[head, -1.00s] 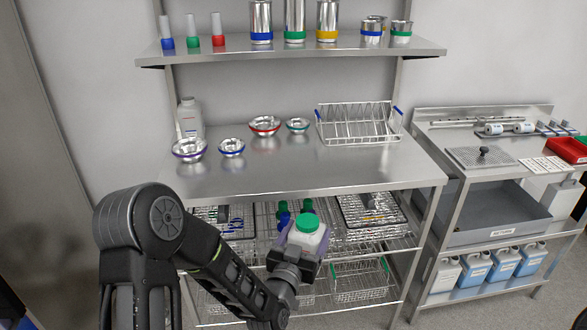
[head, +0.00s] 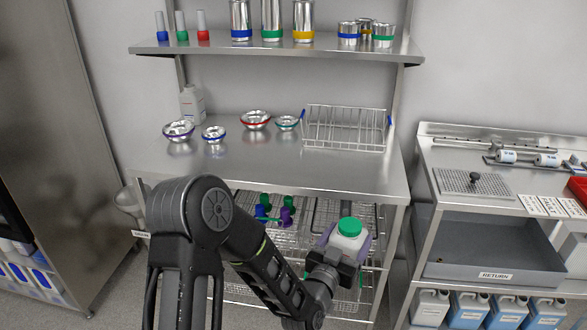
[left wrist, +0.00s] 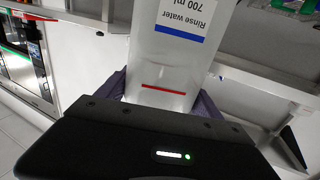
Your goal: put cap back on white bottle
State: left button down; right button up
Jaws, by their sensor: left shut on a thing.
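My left gripper (head: 343,252) is shut on a white bottle (head: 346,243) with a green cap (head: 350,227) on its top. The purple fingers clasp its sides, and it is held in front of the lower wire shelf, slightly tilted. In the left wrist view the bottle (left wrist: 160,75) fills the space between the fingers; its label reads "Rinse water 700 ml", upside down, with a red line. Another white bottle (head: 192,104) stands at the back left of the steel table; whether it has a cap is too small to tell. My right gripper is not in view.
The steel table (head: 270,170) carries several metal bowls and a wire rack (head: 345,128). Blue and purple items (head: 275,214) lie on the shelf below. A sink bench (head: 490,245) with bottles stands right, a cabinet (head: 60,150) left. The table's front is clear.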

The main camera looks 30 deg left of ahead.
pick_arm(q)
jog(key=shift+w+d, duration=0.1)
jog(key=shift+d, duration=0.1)
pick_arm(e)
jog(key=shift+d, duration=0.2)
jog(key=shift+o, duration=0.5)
